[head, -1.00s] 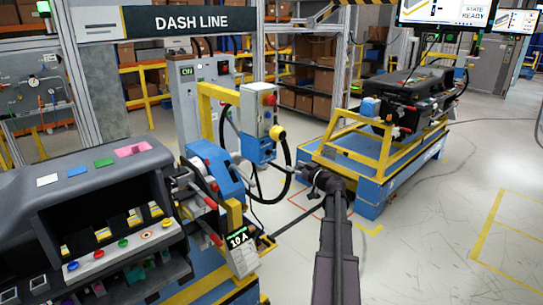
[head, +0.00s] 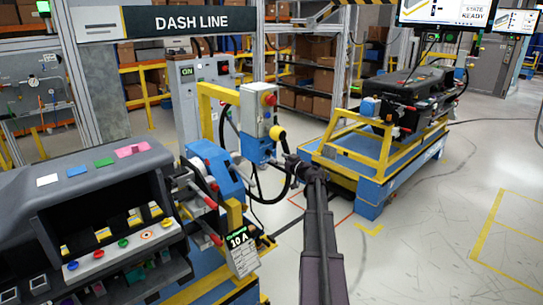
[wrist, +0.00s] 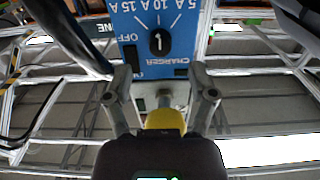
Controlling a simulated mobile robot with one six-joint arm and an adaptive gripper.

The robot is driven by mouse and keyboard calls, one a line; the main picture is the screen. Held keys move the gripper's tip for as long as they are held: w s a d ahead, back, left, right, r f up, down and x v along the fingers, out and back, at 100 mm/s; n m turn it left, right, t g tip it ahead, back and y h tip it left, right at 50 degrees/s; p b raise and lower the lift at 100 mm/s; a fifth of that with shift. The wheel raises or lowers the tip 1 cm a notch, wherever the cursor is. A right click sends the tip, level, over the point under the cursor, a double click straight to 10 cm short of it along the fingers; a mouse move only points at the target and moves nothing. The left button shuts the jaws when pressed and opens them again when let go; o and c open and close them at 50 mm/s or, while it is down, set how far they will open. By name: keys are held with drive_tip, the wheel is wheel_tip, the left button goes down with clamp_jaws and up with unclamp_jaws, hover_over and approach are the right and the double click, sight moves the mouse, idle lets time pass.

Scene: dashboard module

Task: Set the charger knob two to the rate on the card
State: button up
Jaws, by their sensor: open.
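In the wrist view, a blue charger panel (wrist: 125,30) appears upside down, with OFF, 5 A, 10 A and 15 A markings. A round black knob (wrist: 159,42) with a white mark sits on it. I cannot tell its number or exact setting. My gripper (wrist: 161,85) is open and empty, its fingers apart below the knob in the picture, not touching it. In the head view my gripper (head: 294,165) is beside the blue charger box (head: 256,134). The card (head: 241,250) reads 10 A and hangs on the blue-and-yellow stand at the lower middle.
A yellow part (wrist: 164,118) shows between my finger bases in the wrist view. A black cable (head: 284,185) loops under the charger box. A dashboard module (head: 90,200) stands at left. A blue cart (head: 375,180) with yellow rails stands right. The floor at right is open.

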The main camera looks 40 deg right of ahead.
sight(271, 154)
drive_tip(key=shift+w+a, duration=0.2)
drive_tip(key=shift+w, duration=2.2)
clamp_jaws()
